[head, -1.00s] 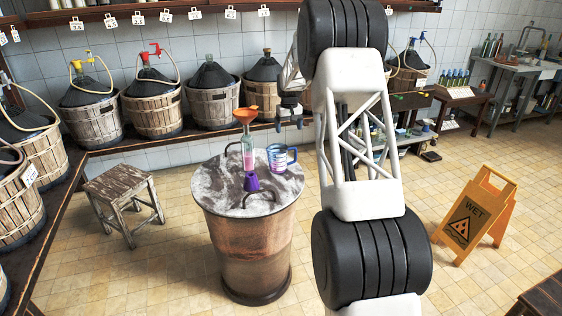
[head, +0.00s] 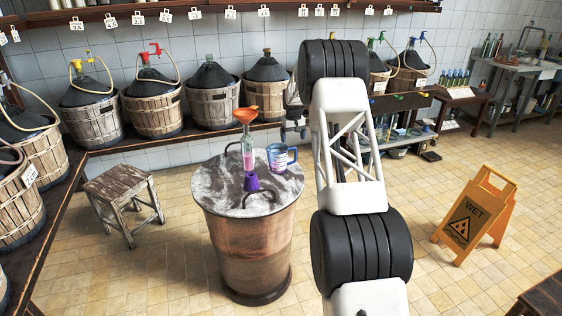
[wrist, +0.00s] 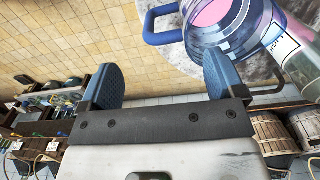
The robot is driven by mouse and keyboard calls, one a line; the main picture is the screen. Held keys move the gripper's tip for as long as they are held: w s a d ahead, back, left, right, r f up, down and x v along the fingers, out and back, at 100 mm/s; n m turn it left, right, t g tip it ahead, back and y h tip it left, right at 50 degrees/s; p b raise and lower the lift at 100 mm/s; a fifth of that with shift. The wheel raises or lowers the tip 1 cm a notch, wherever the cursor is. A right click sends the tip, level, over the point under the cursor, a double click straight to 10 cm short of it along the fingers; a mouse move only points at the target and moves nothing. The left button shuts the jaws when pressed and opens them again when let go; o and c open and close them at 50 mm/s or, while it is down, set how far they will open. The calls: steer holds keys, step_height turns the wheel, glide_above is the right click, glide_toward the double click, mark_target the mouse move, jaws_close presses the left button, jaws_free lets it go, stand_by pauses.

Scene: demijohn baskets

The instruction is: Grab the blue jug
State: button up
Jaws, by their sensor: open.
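The blue jug (head: 281,158) stands upright on the round barrel table (head: 222,192). It is clear with a blue rim and handle, and holds some pink liquid. In the wrist view the jug (wrist: 228,30) is at the upper right, just beyond the right finger, with its blue handle to the left. My gripper (wrist: 163,85) is open, with nothing between its two dark blue fingers. In the head view my gripper (head: 293,131) is small, above and to the right of the jug, and apart from it.
A bottle with an orange funnel (head: 246,118) stands left of the jug. A purple funnel (head: 252,183) is in front of it. A wooden stool (head: 118,187) is left of the table; a yellow wet-floor sign (head: 474,216) is at right. Demijohn baskets (head: 212,98) line the back.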

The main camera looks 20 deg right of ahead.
steer(key=shift+f, duration=1.25)
steer(key=shift+f, duration=0.1)
steer(key=shift+s+a+f, duration=0.1)
steer(key=shift+a+f, duration=0.05)
steer(key=shift+f, duration=1.15)
steer(key=shift+a+f, duration=0.1)
steer(key=shift+f, duration=1.15)
steer(key=c, duration=1.3)
steer(key=shift+o, duration=0.2)
steer(key=shift+r, duration=0.35)
steer(key=shift+r, duration=1.55)
steer(key=shift+s+a+r, duration=0.2)
steer(key=shift+s+a, duration=0.45)
steer(key=shift+s, duration=1.9)
steer(key=shift+s+a+r, duration=0.25)
steer(key=shift+s+a, duration=0.35)
steer(key=shift+s, duration=1.95)
steer(key=shift+s+a+r, duration=0.2)
steer(key=shift+s+a, duration=0.45)
steer(key=shift+s, duration=1.9)
